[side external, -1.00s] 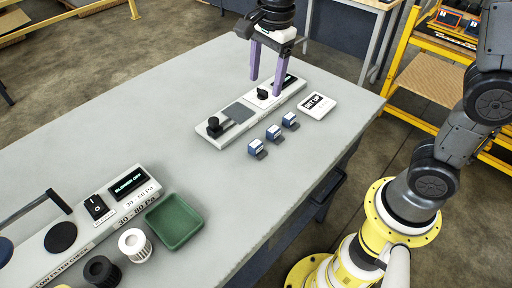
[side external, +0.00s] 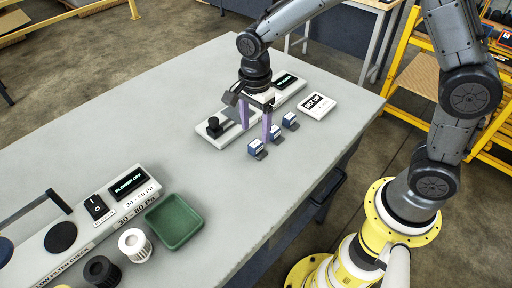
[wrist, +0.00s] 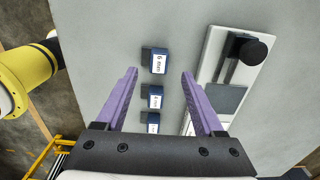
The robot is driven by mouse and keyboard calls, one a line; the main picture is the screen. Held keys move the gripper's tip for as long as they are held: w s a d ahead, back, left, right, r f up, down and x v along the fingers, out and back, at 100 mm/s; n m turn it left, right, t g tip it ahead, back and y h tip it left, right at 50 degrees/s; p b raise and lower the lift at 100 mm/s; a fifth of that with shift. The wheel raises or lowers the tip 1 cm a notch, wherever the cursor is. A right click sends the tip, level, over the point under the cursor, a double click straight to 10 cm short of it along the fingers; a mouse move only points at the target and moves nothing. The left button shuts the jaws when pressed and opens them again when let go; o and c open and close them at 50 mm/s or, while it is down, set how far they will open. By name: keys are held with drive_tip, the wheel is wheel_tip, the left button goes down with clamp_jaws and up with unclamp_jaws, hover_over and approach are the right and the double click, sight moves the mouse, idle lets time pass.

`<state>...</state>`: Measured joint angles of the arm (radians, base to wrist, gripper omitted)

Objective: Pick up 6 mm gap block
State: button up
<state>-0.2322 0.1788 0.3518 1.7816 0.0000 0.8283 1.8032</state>
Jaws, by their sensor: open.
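The 6 mm gap block (wrist: 157,62) is a small dark blue block with a white label reading "6 mm" in the wrist view. It stands on the grey table at the left end of a row of three blocks in the side view (side external: 256,148). My gripper (side external: 256,134) is open and empty, with two purple fingers pointing down near the row. In the wrist view my gripper (wrist: 160,73) has the 6 mm block between and slightly beyond its fingertips. I cannot tell the exact height of the fingertips above the table.
Two similar blocks stand in the row, a middle one (wrist: 153,97) and a far one (side external: 289,119). A gauge panel with a black knob (side external: 214,127) lies close behind the row. A "SET UP" card (side external: 317,105) and a green tray (side external: 174,222) are on the table.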

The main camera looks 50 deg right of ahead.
sight(255, 144)
wheel_tip(255, 144, down, 4)
drive_tip(key=shift+s+f, duration=0.1)
drive_tip(key=shift+f, duration=0.15)
clamp_jaws()
idle(0.3)
